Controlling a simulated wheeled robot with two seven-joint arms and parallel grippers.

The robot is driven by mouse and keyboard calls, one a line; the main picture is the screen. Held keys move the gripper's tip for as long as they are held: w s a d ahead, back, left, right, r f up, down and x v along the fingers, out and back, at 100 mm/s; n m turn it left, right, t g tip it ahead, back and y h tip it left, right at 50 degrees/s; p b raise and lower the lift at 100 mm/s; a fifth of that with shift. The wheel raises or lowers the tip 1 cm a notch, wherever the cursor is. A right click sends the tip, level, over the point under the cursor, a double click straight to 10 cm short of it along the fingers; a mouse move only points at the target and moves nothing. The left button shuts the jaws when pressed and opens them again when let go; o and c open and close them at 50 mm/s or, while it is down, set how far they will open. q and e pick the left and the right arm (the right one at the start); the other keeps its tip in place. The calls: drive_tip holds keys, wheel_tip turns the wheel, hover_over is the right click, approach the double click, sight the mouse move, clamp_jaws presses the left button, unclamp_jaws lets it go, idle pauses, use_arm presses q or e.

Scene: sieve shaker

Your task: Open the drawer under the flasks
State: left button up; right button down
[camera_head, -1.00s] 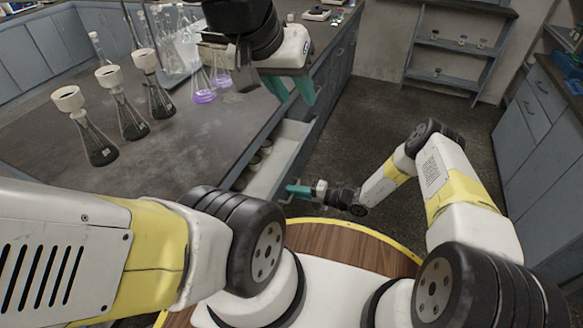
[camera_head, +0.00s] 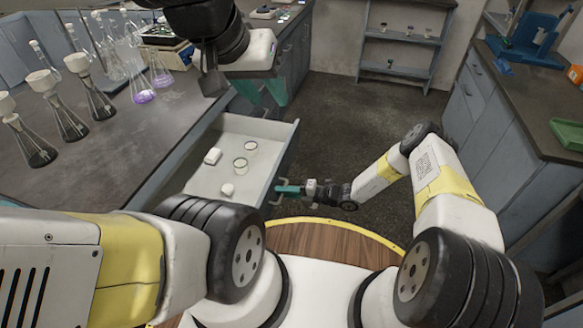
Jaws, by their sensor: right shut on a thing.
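The drawer (camera_head: 225,130) under the flask bench is pulled well out, its pale interior showing several small containers. My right gripper (camera_head: 280,191) is at the drawer's front and is shut on the drawer handle, which its fingers mostly hide. Several dark-filled flasks (camera_head: 70,123) with white tops stand on the bench above, and flasks with purple liquid (camera_head: 143,95) stand farther back. My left gripper (camera_head: 262,92) hangs empty above the far end of the drawer, its teal fingers apart.
The dark bench top (camera_head: 150,125) borders the drawer on the left. A low shelf rack (camera_head: 405,50) stands at the back wall. Another bench with a green tray (camera_head: 568,133) and a blue device (camera_head: 530,38) is at the right. The floor between is clear.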

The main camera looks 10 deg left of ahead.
drive_tip(key=shift+d, duration=0.4)
drive_tip(key=c, duration=1.8)
unclamp_jaws()
drive_tip(key=v, duration=0.7)
drive_tip(key=shift+d, duration=0.35)
drive_tip(key=shift+d, duration=0.1)
